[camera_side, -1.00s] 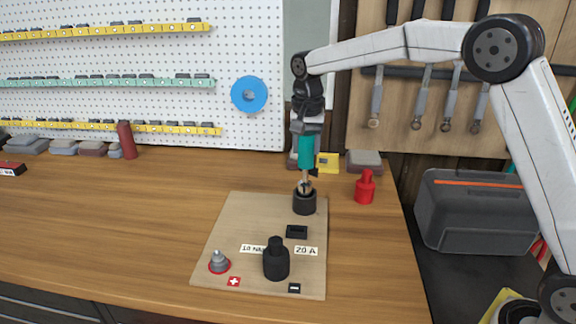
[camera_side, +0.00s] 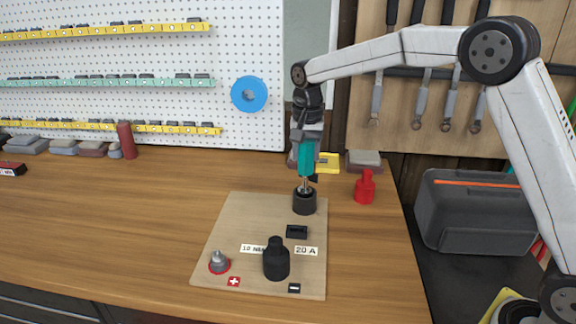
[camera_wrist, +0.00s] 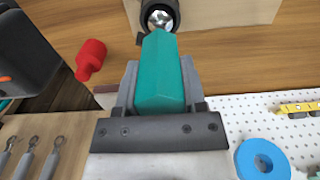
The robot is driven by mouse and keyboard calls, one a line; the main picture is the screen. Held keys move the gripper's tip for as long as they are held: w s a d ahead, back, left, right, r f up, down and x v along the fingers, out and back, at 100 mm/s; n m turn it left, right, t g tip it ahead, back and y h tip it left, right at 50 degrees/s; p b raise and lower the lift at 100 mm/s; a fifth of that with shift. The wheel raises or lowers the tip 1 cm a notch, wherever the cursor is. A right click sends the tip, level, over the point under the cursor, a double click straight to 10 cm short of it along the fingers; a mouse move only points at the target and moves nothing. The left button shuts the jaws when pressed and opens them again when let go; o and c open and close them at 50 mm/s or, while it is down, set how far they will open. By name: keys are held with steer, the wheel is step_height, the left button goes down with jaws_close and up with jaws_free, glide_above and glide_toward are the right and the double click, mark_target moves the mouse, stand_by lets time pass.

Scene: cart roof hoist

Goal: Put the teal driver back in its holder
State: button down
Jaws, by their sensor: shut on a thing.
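The teal driver (camera_side: 306,158) hangs nearly upright, slightly tilted, with its metal shaft downward. My gripper (camera_side: 308,140) is shut on its handle; the teal handle (camera_wrist: 160,75) also fills the space between the jaws in the wrist view. The shaft's lower end is at the mouth of a round black cup (camera_side: 304,204) at the back of the wooden board. The cup's dark rim with shiny metal inside it (camera_wrist: 160,16) shows beyond the handle in the wrist view. I cannot tell how deep the tip sits. No label marks this cup as the holder.
The board (camera_side: 235,215) carries a black capped post (camera_side: 276,260), a grey stud with a red ring (camera_side: 219,262) and labels. A red bottle-shaped piece (camera_side: 365,187) stands to the right. A yellow piece (camera_side: 328,163) is behind the driver.

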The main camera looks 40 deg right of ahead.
steer(key=shift+f, duration=0.9)
steer(key=shift+c, duration=0.4)
jaws_free()
steer(key=shift+f, duration=0.1)
steer(key=shift+r, duration=4)
steer(key=shift+s, duration=0.15)
